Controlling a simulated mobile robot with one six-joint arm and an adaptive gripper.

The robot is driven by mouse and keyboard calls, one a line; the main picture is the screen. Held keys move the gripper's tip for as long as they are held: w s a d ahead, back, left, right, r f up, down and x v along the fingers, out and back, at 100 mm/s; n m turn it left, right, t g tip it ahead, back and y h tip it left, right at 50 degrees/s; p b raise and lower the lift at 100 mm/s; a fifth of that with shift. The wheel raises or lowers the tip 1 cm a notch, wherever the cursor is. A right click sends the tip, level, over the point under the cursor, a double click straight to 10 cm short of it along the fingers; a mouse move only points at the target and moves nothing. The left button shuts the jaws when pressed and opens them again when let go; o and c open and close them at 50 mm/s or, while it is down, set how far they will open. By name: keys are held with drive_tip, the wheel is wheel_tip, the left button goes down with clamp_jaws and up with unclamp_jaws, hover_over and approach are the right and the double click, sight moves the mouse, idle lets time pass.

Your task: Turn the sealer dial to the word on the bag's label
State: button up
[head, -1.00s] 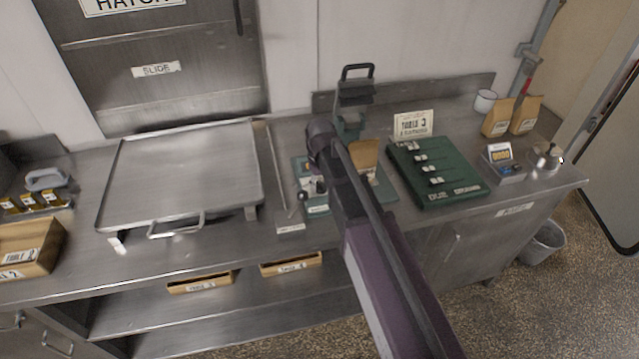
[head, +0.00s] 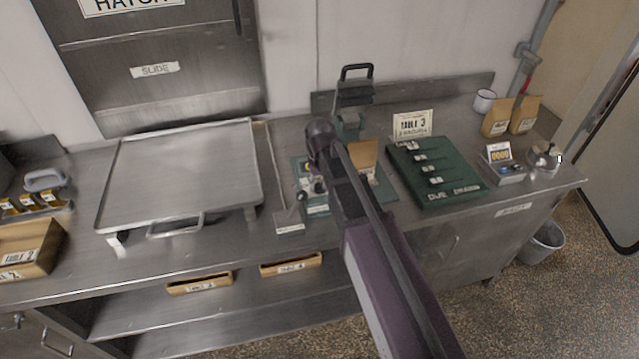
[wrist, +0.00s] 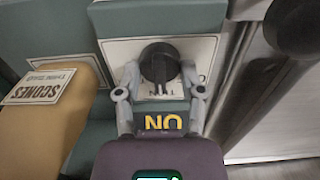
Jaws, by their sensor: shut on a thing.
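The sealer dial (wrist: 158,62) is a round black knob on a pale plate, at the upper middle of the wrist view. My gripper (wrist: 160,74) is shut on the dial, with one grey finger at each side. Lettering on the plate is partly hidden by the dial and fingers. The tan bag (wrist: 62,110) lies at the left. Its label (wrist: 45,86) appears upside down and reads SCONES, with a smaller line I cannot read surely.
A green board (head: 437,172) with several slots stands right of my arm, with a table sign (head: 412,124) behind it. Yellow letters (wrist: 163,122) show between the fingers. Small bags (head: 510,115) stand at the far right.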

drive_tip(key=o, duration=1.2)
drive_tip(key=shift+c, duration=0.2)
drive_tip(key=shift+n, duration=0.4)
